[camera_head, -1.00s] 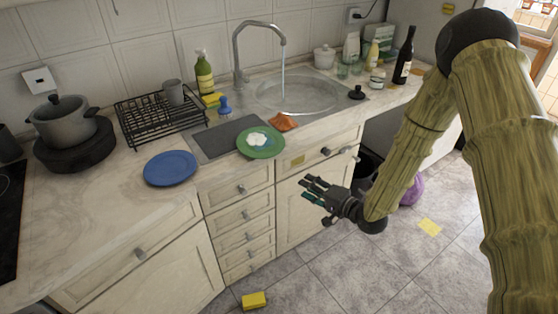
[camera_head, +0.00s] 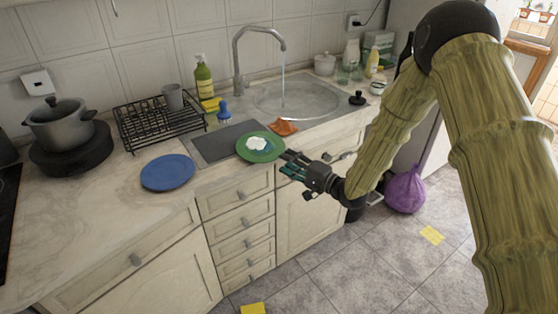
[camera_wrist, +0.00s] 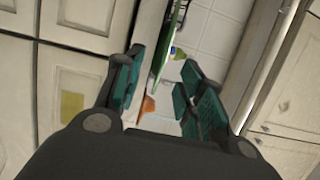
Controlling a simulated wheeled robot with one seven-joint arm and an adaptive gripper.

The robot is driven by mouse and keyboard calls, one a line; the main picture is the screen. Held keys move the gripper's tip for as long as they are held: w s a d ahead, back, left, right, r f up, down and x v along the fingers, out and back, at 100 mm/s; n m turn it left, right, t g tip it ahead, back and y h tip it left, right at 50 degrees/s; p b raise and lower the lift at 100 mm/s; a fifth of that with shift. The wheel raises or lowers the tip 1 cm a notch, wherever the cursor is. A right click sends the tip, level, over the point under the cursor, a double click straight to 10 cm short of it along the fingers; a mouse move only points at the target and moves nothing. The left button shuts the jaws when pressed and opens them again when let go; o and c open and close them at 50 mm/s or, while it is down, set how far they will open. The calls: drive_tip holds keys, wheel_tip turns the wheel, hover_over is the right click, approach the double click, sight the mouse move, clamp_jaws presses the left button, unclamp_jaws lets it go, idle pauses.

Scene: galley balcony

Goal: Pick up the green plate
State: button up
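The green plate (camera_head: 245,152) lies at the counter's front edge, right of the dark grey mat, with a white patch on it. In the wrist view the plate (camera_wrist: 165,48) shows nearly edge-on, ahead of the gap between my fingers. My gripper (camera_head: 285,164) is open, with its teal-padded fingertips just right of the plate, at the counter's front. In the wrist view the gap between my fingers (camera_wrist: 162,80) holds nothing. I cannot tell whether a fingertip touches the rim.
A blue plate (camera_head: 167,173) lies to the left, and an orange cloth (camera_head: 286,128) lies behind my gripper. The sink (camera_head: 297,99) has running water. A dish rack (camera_head: 160,127) stands behind. Drawers are below; a purple bag (camera_head: 405,190) sits on the floor.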

sight(281, 152)
drive_tip(key=shift+x, duration=1.8)
clamp_jaws()
drive_tip(key=shift+r+p, duration=1)
drive_tip(key=shift+r, duration=0.3)
